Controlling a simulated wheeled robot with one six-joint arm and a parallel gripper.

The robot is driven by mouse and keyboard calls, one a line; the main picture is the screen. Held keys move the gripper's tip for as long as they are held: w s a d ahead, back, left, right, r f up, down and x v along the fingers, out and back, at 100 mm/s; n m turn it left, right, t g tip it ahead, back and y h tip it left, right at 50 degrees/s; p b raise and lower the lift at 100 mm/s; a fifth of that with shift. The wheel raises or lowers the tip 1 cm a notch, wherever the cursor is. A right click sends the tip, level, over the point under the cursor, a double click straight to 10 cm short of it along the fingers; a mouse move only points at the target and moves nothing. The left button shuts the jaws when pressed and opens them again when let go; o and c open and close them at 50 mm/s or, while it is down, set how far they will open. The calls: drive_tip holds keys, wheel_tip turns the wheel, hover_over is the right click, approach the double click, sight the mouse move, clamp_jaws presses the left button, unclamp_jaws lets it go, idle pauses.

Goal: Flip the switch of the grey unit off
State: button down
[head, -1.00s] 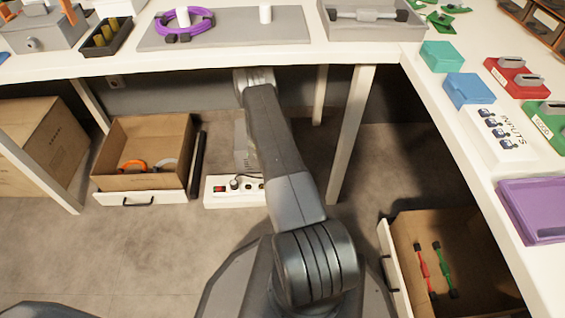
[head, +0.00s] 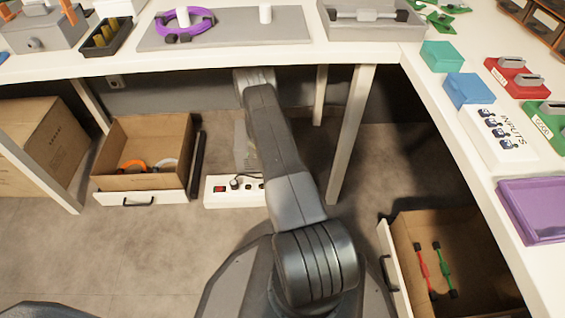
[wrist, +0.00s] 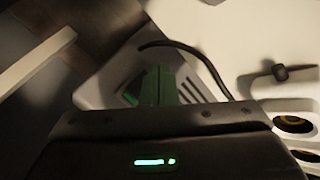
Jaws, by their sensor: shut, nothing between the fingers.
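The grey unit (wrist: 94,84) fills the middle of the wrist view, with dark vent slots on its face and a black cable arcing over it. In the head view the grey unit (head: 240,152) stands on the floor under the bench, mostly hidden behind my arm. My gripper (wrist: 158,70) is shut and empty, its fingers in front of the unit's face. A small green patch (wrist: 131,96), perhaps the switch, shows just left of the fingers. I cannot tell its position or whether the fingers touch it. The head view hides my gripper.
A white power strip (head: 212,203) with a red switch lies in front of the unit; it also fills the right of the wrist view (wrist: 290,92). An open carton drawer (head: 138,184) stands to the left. A bench leg (head: 350,135) stands right of my arm.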

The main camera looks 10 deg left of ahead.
drive_tip(key=shift+w, duration=0.15)
drive_tip(key=shift+w+a+b, duration=0.15)
drive_tip(key=shift+w+b, duration=0.15)
drive_tip(key=shift+b, duration=0.05)
drive_tip(key=shift+w, duration=0.25)
idle(0.5)
drive_tip(key=shift+s, duration=0.1)
drive_tip(key=shift+s, duration=0.6)
drive_tip(key=shift+s+d+r, duration=0.1)
drive_tip(key=shift+s+d, duration=0.2)
drive_tip(key=shift+s, duration=0.5)
drive_tip(key=shift+s+d+r, duration=0.1)
drive_tip(key=shift+s+d, duration=0.15)
drive_tip(key=shift+s, duration=0.55)
drive_tip(key=shift+s+d+r, duration=0.1)
drive_tip(key=shift+s+d, duration=0.2)
drive_tip(key=shift+s, duration=0.5)
drive_tip(key=shift+w, duration=0.1)
